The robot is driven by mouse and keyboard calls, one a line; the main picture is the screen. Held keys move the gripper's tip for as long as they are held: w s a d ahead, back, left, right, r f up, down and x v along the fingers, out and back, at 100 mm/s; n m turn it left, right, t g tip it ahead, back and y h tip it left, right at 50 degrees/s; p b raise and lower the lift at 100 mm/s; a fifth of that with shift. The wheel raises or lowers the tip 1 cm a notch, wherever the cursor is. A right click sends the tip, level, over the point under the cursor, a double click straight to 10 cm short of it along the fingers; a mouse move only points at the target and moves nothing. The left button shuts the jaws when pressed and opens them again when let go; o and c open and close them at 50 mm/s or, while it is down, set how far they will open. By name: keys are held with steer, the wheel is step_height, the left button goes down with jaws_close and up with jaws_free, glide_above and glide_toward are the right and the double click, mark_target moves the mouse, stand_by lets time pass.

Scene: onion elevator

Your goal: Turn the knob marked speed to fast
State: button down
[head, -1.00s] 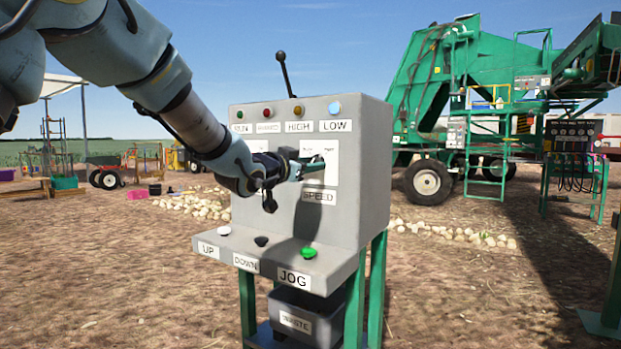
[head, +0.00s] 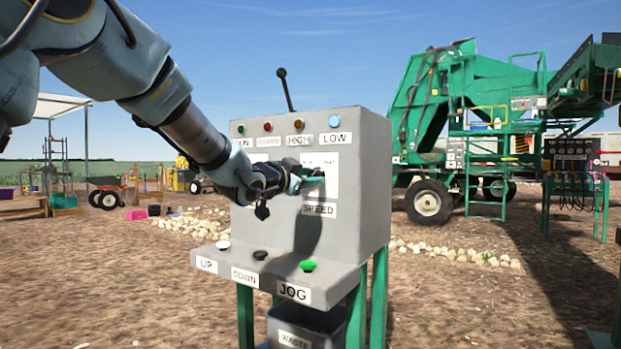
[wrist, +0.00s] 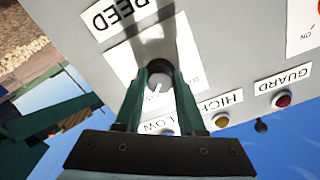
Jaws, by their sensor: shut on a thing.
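The fingers hide part of the knob and most of the plate's markings. I cannot read which setting the knob points to. In the head view the gripper hides the knob.
Colored lamps labelled HIGH and LOW (head: 335,121) line the panel top, with a black lever (head: 286,88) above. UP, DOWN and JOG (head: 308,266) buttons stand on the ledge below. A waste bin (head: 305,328) sits underneath. The green elevator (head: 430,120) is behind right.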

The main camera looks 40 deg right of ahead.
steer(key=c, duration=0.5)
jaws_free()
steer(key=v, duration=1)
steer(key=shift+a, duration=0.4)
